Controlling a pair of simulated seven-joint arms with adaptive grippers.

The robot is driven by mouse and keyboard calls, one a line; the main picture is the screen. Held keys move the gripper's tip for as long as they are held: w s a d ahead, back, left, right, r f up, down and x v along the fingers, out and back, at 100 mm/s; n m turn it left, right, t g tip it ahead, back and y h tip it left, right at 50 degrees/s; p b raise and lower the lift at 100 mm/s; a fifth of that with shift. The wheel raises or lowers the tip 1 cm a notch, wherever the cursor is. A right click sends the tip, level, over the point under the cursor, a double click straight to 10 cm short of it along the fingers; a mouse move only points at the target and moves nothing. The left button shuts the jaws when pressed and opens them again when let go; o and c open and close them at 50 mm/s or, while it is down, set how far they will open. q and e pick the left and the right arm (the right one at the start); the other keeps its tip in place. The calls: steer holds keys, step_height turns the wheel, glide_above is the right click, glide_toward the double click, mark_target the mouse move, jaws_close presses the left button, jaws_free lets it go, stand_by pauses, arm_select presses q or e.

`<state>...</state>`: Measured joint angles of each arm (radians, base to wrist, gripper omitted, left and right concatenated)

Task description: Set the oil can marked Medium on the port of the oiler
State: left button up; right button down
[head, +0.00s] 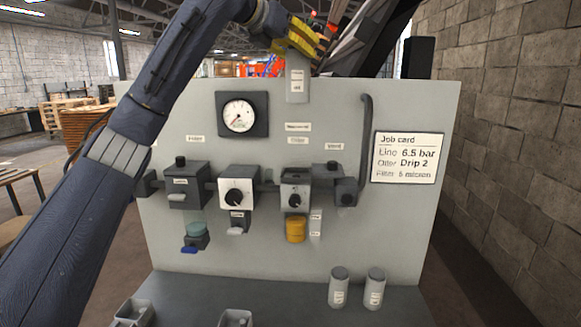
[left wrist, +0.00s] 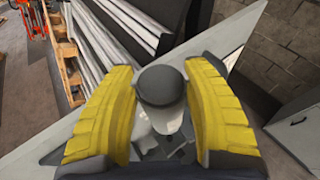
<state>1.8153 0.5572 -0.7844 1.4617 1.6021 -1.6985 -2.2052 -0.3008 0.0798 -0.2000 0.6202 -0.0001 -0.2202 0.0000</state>
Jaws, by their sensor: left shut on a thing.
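My left gripper (head: 300,42), with yellow fingers, is shut on a grey oil can (head: 297,84) above the panel's upper part. The can hangs about upright, its small label too blurred to read. In the left wrist view the dark round top of the held can (left wrist: 162,84) sits between both yellow fingers. The oiler (head: 295,192), a grey block with a black knob and an amber bowl (head: 296,230), is on the panel well below the can. Two more grey cans (head: 339,288) (head: 375,288) stand on the shelf at right; their labels are unreadable. My right gripper does not show.
The grey panel (head: 415,240) carries a gauge (head: 240,115), a filter unit (head: 186,185), a regulator (head: 239,187) and a pipe (head: 367,140) at right. A job card (head: 407,157) reads "Line 6.5 bar, Drip 2". Small grey holders (head: 133,313) stand at the front left.

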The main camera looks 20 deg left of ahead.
arm_select(q)
step_height(320, 180, down, 19)
steer(key=shift+f, duration=0.2)
stand_by(0.7)
steer(key=shift+a+f, duration=0.1)
steer(key=o, duration=1.6)
steer(key=shift+f, duration=0.1)
steer(key=shift+c, duration=0.2)
steer(key=v, duration=1.2)
